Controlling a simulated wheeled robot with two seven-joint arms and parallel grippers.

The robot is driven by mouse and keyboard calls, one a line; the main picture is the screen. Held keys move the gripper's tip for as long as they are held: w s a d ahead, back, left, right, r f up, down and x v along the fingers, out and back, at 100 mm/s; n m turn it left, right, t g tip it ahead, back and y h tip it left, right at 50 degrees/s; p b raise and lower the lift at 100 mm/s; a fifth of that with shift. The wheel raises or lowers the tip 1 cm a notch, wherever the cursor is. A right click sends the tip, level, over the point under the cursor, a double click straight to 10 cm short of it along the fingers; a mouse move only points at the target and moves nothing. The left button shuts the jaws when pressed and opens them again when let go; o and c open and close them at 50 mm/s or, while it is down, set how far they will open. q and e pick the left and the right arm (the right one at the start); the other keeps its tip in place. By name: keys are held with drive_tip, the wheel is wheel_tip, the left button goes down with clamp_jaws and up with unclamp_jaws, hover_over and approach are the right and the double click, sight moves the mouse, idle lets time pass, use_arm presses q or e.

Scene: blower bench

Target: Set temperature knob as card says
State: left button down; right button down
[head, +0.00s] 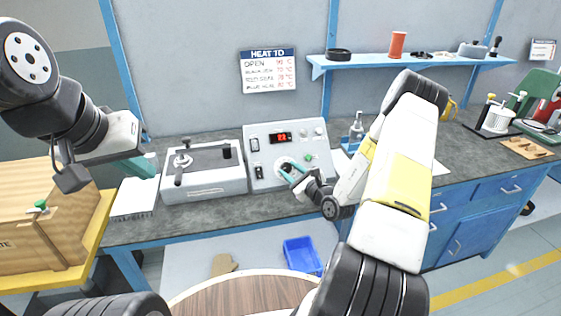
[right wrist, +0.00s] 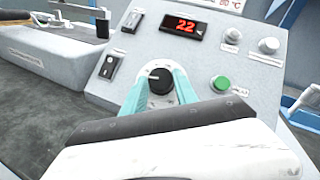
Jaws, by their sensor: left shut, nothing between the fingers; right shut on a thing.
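The black temperature knob (right wrist: 160,82) sits on a white dial on the sloping grey control panel (head: 262,150). My right gripper (head: 290,172) is shut on the knob, with its teal fingers on either side of it in the right wrist view. The red display (right wrist: 186,27) on the panel reads about 22. The card (head: 268,72) on the wall is headed "HEAT TO" and lists OPEN, black, red seal and blue seal lines with temperatures in red, too small to read surely. My left gripper (head: 143,166) is shut and empty, left of the machine.
A green button (right wrist: 221,83), grey knobs and black rocker switches share the panel. A grey bath with a dark lid (head: 200,165) stands to its left. A wooden crate (head: 45,225) is at far left. A blue bin (head: 302,254) lies below the bench.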

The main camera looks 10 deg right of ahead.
drive_tip(key=c, duration=0.9)
unclamp_jaws()
drive_tip(key=shift+c, duration=0.2)
drive_tip(key=shift+s, duration=0.1)
drive_tip(key=v, duration=0.7)
drive_tip(key=shift+s+d, duration=0.15)
drive_tip(key=shift+s, duration=0.15)
